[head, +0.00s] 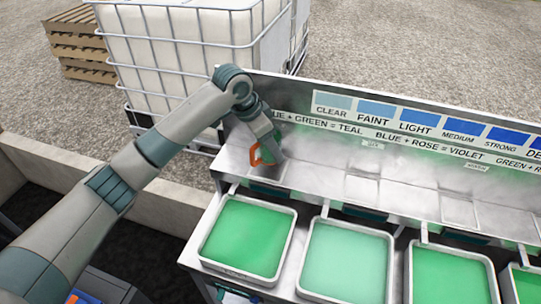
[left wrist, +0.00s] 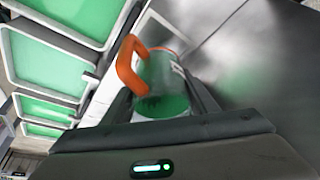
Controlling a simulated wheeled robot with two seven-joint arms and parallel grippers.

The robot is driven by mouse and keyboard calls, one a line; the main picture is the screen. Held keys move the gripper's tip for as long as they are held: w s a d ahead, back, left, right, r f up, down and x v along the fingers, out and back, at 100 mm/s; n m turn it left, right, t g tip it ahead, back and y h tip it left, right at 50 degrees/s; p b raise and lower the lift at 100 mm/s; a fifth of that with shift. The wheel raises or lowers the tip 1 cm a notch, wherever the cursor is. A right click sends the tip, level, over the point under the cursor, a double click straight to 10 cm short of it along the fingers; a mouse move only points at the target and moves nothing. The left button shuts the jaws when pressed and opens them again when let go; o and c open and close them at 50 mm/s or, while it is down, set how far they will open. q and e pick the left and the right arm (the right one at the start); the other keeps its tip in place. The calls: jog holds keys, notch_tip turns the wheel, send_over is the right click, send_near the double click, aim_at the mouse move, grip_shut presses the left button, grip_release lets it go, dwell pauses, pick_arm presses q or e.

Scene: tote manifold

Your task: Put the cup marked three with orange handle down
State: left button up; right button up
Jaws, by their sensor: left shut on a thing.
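The cup with the orange handle (left wrist: 130,65) is a clear cup with green at its bottom, seen between the fingers of my left gripper (left wrist: 165,98) in the left wrist view. My left gripper is shut on it. In the head view the orange handle (head: 256,154) shows just left of my left gripper (head: 270,150), above the left end of the metal bench shelf. The gripper hides most of the cup there. I cannot read a three on it, and I cannot tell whether its base touches the shelf. My right gripper is not in view.
A row of trays with green liquid lines the bench front, including a darker one (head: 240,236) and a paler one (head: 345,262). Outlined squares (head: 362,188) on the shelf stand empty. A sloped panel with colour labels (head: 415,119) rises behind. A caged white tank (head: 190,50) stands behind left.

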aim_at(271, 156)
pick_arm(q)
jog(key=shift+f, duration=0.1)
notch_tip(271, 156, down, 4)
jog(key=shift+r+p, duration=0.25)
jog(key=shift+p, duration=0.45)
jog(key=shift+f, duration=0.2)
jog(key=shift+f, duration=0.1)
jog(key=o, duration=0.8)
jog(key=shift+c, duration=0.2)
